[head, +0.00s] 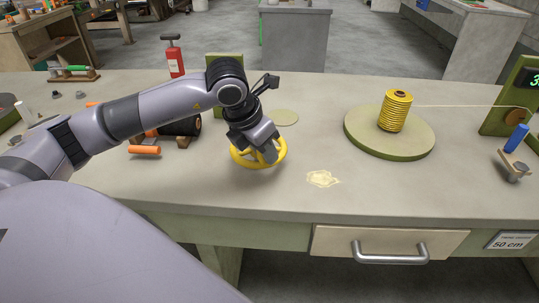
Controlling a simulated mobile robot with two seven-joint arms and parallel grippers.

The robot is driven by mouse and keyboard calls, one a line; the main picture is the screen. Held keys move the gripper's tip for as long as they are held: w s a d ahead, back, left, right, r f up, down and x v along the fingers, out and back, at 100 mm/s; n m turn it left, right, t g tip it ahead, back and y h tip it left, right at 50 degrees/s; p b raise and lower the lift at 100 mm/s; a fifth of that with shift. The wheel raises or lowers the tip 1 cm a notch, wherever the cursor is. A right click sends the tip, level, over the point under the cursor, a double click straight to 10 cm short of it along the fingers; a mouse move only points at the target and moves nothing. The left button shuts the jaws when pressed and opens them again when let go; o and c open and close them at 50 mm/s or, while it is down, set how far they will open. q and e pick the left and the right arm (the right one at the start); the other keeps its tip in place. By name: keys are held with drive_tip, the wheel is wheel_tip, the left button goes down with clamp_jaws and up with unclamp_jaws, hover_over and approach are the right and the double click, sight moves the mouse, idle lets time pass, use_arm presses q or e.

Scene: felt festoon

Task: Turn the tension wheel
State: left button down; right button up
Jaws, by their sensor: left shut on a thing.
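The tension wheel (237,157) is a yellow ring with spokes, at the middle left of the bench top. My left gripper (268,153) points down onto the wheel from above. It is shut on the wheel, and its fingers cover part of the rim and spokes. My right gripper is not in view.
A spool of yellow cord (396,111) stands on a round green base (362,137), its line running right to a green post (497,118). A pale patch (322,179) lies right of the wheel. A drawer (330,241) is in front.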

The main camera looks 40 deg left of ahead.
use_arm(q)
drive_tip(key=shift+s+a+r+m+h+b, duration=0.1)
drive_tip(key=shift+s+a+m+h+b, duration=0.15)
drive_tip(key=shift+m, duration=0.3)
drive_tip(key=shift+s+a+m+h+b, duration=0.15)
drive_tip(key=shift+a+m+b, duration=0.2)
drive_tip(key=shift+m, duration=0.2)
drive_tip(key=shift+w, duration=0.1)
drive_tip(key=shift+r, duration=0.1)
drive_tip(key=c, duration=1)
unclamp_jaws()
drive_tip(key=shift+o, duration=0.4)
drive_tip(key=shift+d, duration=0.1)
drive_tip(key=v, duration=0.7)
